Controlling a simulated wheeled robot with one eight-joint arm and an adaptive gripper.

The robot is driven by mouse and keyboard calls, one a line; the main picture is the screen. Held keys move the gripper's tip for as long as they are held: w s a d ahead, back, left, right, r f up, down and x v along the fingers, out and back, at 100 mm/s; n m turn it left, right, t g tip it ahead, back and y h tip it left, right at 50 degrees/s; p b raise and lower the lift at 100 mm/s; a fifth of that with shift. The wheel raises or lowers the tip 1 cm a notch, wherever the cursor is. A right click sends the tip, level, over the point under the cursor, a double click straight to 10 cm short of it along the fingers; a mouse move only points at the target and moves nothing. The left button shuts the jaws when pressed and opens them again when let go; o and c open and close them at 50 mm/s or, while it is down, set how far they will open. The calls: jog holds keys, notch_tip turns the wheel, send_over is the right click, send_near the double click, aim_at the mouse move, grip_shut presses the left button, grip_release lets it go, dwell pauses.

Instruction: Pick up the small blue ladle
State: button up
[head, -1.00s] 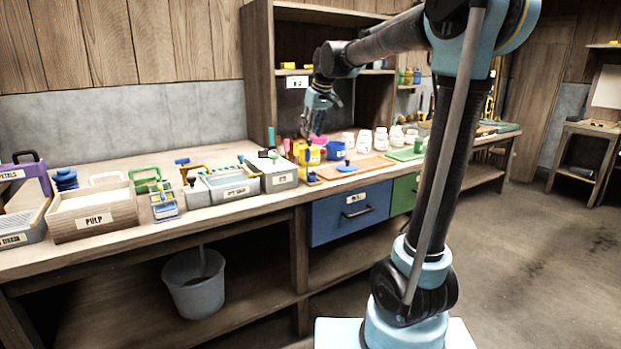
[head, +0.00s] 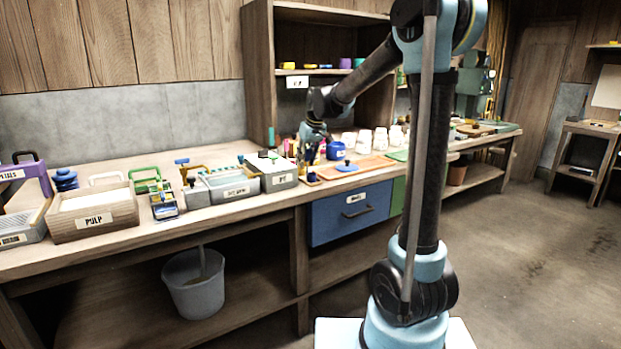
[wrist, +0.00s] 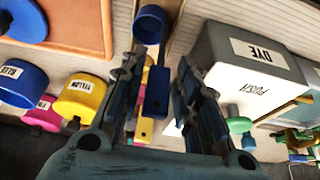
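The small blue ladle shows in the wrist view, with a round blue cup (wrist: 150,24) at the top and a flat blue handle (wrist: 156,92) running down from it. My gripper (wrist: 158,62) is open, one dark finger on each side of the handle. A gap shows between the handle and the right finger; whether the left finger touches it I cannot tell. A yellow handle (wrist: 144,128) lies beside the blue one. In the head view my gripper (head: 312,140) is low over the bench, and the ladle cannot be made out there.
A grey box labelled DYE (wrist: 250,60) stands close right of my gripper in the wrist view. A yellow jar (wrist: 80,98), a blue jar (wrist: 22,84) and a pink jar (wrist: 42,116) stand to the left. A wooden board (wrist: 85,22) lies beyond them.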

aim_at(307, 160)
jog(key=shift+x, duration=1.95)
jog(key=shift+d, duration=0.2)
grip_shut()
